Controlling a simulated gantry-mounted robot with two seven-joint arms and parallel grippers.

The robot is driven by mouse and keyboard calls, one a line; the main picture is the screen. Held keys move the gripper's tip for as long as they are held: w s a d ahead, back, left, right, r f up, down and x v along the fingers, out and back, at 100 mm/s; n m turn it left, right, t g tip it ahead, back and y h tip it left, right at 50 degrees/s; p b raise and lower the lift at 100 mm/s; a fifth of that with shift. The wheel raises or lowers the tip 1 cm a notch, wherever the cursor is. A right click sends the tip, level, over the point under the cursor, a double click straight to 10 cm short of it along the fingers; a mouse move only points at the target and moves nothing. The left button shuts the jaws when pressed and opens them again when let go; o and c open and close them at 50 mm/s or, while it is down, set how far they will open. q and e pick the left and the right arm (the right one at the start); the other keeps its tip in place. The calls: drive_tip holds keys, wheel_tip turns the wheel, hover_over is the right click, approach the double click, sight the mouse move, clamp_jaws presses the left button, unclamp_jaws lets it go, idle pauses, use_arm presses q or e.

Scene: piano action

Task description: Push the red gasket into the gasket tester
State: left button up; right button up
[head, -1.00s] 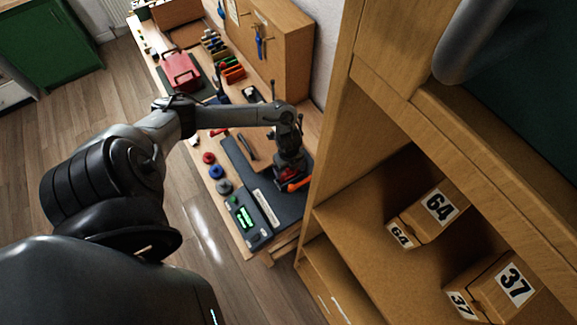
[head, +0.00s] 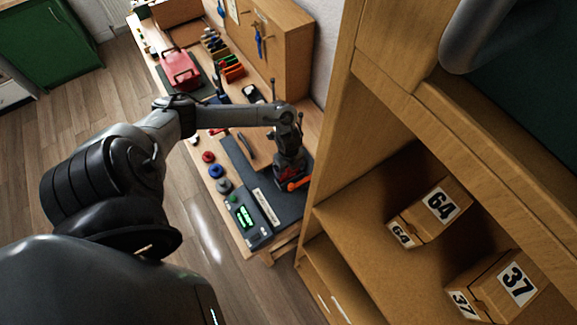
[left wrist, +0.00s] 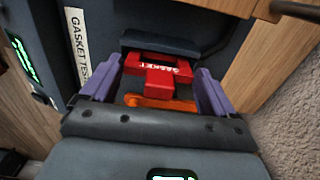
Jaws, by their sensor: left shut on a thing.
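The red gasket (left wrist: 158,72), a block with white lettering, shows in the left wrist view between the purple fingers of my left gripper (left wrist: 160,80). The gripper is shut on it. The gasket tester (left wrist: 82,42) has a dark body, a white label strip and a green-lit display. In the head view the tester (head: 245,215) lies at the bench's near end, with my left gripper (head: 290,178) low over its right side. An orange part (left wrist: 160,103) lies just below the gasket in the wrist view. I cannot tell how deep the gasket sits. My right gripper is out of view.
The wooden bench (head: 228,222) carries red, blue and grey round pieces along its left edge. A red toolbox (head: 180,68) and small racks stand farther back. A wooden shelf with boxes marked 64 (head: 436,208) and 37 (head: 500,285) stands close on the right.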

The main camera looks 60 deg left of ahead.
use_arm(q)
drive_tip(key=shift+f, duration=0.5)
idle(0.3)
drive_tip(key=o, duration=0.8)
drive_tip(key=shift+r, duration=0.2)
wheel_tip(320, 180, up, 4)
drive_tip(key=p, duration=0.3)
drive_tip(key=shift+f+p, duration=0.1)
drive_tip(key=shift+p, duration=0.3)
drive_tip(key=shift+r+p, duration=1.7)
